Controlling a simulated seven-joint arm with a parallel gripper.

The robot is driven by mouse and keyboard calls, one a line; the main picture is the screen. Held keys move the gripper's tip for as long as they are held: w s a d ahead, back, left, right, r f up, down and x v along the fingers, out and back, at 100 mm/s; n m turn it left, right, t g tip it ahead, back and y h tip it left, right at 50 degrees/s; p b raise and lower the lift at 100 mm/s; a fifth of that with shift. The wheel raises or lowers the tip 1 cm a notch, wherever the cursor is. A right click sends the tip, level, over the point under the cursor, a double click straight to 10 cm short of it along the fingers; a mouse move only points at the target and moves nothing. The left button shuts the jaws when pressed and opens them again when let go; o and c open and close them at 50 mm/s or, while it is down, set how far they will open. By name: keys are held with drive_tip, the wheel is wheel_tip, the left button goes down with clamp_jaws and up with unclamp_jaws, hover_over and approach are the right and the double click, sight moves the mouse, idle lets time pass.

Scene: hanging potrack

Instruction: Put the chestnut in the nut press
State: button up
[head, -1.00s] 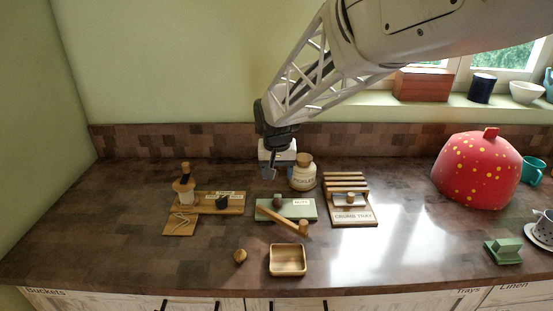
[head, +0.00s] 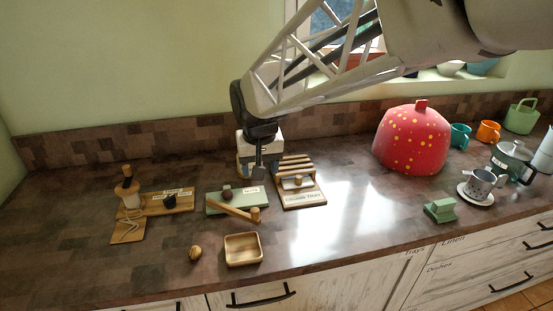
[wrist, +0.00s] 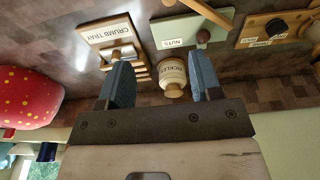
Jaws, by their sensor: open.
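A small round brown ball with pale streaks, likely the chestnut (head: 195,253), lies on the counter near its front edge, left of a square wooden bowl (head: 243,249). The nut press appears to be the green board (head: 219,205) labelled NUTS, with a wooden lever (head: 236,211) and a dark brown round piece (head: 227,194) on it. I cannot tell whether that piece is a nut or a part. The board also shows in the wrist view (wrist: 180,28). My gripper (head: 259,170) is open and empty behind the board, its fingers pointing down near the pickles jar (wrist: 172,77).
The crumb tray (head: 303,194) stands right of the green board. A wooden stand (head: 130,200) with a cord is on the left. A red spotted dome (head: 412,140), a green block (head: 440,210) and a cup on a saucer (head: 480,185) are on the right. Counter between them is clear.

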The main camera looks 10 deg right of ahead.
drive_tip(key=s+d, duration=0.4)
drive_tip(key=s, duration=0.7)
drive_tip(key=s+d, duration=0.5)
drive_tip(key=s, duration=0.6)
drive_tip(key=shift+s+t, duration=0.25)
drive_tip(key=shift+t, duration=0.05)
